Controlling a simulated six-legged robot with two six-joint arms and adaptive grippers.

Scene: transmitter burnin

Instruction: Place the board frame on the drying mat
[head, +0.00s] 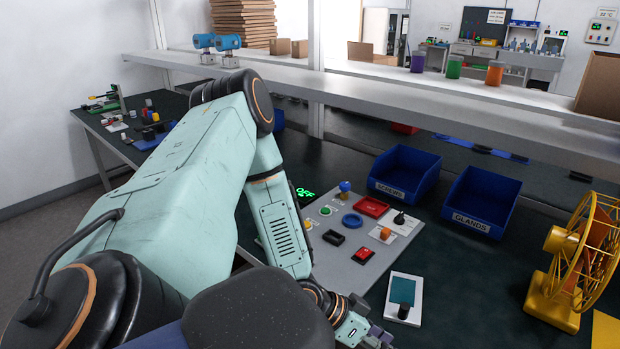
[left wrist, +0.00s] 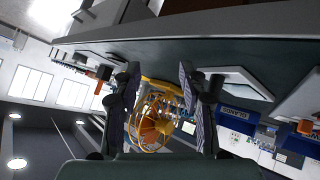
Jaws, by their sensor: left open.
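I cannot pick out a board frame or a drying mat for certain. A flat white piece with a teal panel and a black knob (head: 403,299) lies on the dark bench. A flat white-edged piece, probably the same one, shows beside the right-hand finger in the left wrist view (left wrist: 236,79). A tan flat sheet (head: 607,330) is cut off at the lower right corner. My left gripper (head: 372,338) is low at the bottom edge, just left of the white piece. In the left wrist view its fingers (left wrist: 162,112) are apart with nothing held between them. My right gripper is out of view.
A yellow fan-like wheel on a base (head: 556,297) stands at the right. A grey control panel (head: 345,228) lies beside my left arm. Blue bins (head: 405,174) (head: 482,201) stand behind, under a long shelf (head: 400,92). Bare bench lies between the white piece and the yellow base.

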